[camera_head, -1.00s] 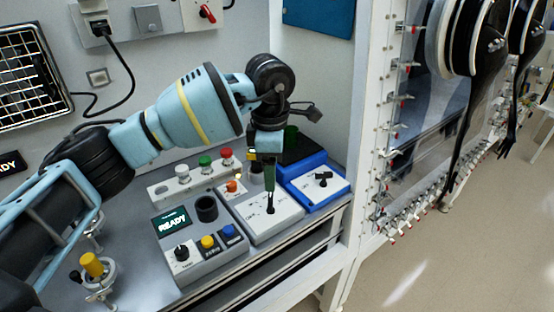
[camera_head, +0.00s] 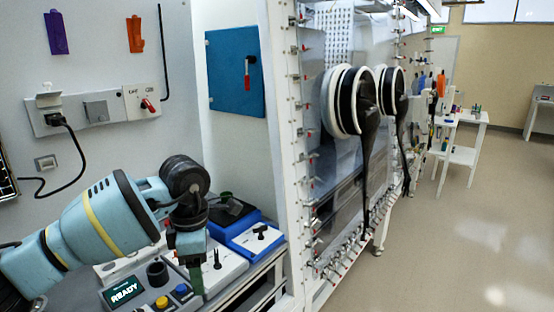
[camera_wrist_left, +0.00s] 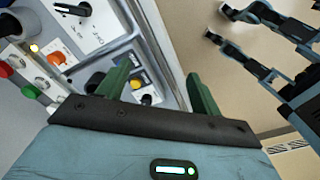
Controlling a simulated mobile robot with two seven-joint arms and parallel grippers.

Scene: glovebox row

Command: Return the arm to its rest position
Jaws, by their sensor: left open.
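My left arm (camera_head: 105,215) comes in from the left in the head view. My left gripper (camera_head: 197,278) points down near the control boxes, at the right side of the grey box with the READY screen (camera_head: 124,291). In the left wrist view its two green fingers (camera_wrist_left: 160,85) are spread apart, with nothing held between them. A yellow button (camera_wrist_left: 137,85) shows beyond the gap, apparently below the fingers. My right gripper does not show in the head view.
A white switch box (camera_head: 222,262) and a blue-edged box (camera_head: 255,240) stand beside the left gripper. A white frame post (camera_head: 280,150) rises to the right. Glovebox ports with black gloves (camera_head: 368,140) lie beyond it. Open floor (camera_head: 450,240) is at the right.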

